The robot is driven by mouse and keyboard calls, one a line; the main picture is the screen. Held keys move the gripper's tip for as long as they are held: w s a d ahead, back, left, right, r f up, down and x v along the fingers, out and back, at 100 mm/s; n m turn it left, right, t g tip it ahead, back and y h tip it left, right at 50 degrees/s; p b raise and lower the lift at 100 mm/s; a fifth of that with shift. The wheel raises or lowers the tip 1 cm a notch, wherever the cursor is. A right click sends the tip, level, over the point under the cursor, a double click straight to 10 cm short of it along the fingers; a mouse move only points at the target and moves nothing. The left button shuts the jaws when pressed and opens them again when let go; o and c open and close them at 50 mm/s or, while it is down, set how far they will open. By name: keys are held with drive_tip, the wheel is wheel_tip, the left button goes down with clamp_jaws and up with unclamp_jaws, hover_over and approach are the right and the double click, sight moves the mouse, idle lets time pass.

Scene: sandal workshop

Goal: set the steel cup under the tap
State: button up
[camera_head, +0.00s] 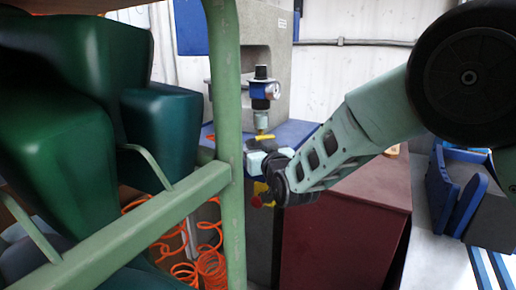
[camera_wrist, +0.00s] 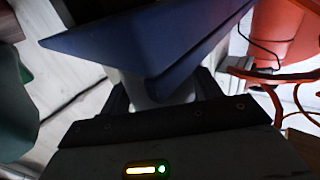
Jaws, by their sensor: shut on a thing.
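My gripper (camera_wrist: 162,92) is shut on a pale grey, rounded thing, which looks like the steel cup (camera_wrist: 150,88). A dark blue slab (camera_wrist: 150,45) crosses in front of it in the wrist view and hides part of it. In the head view my gripper (camera_head: 258,163) is at the front edge of the blue bench top, and the cup is not clearly seen there. A blue and black fitting with a round gauge (camera_head: 265,90) stands behind and above my gripper. A small yellow part (camera_head: 264,137) shows below it; I cannot tell whether this is the tap.
A green post and rail (camera_head: 229,120) stand close in front at the left, beside dark green chairs or bins (camera_head: 70,90). Orange coiled hose (camera_head: 208,265) hangs below. A dark red cabinet (camera_head: 340,225) is under my arm. A grey block (camera_head: 265,50) stands behind.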

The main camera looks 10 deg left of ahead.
drive_tip(key=shift+f+b, duration=0.3)
drive_tip(key=shift+b, duration=0.05)
idle(0.6)
drive_tip(key=o, duration=1.1)
drive_tip(key=shift+o, duration=0.2)
drive_tip(key=shift+s, duration=0.1)
drive_tip(key=b+v, duration=0.2)
drive_tip(key=v, duration=0.9)
drive_tip(key=shift+b, duration=0.4)
idle(0.4)
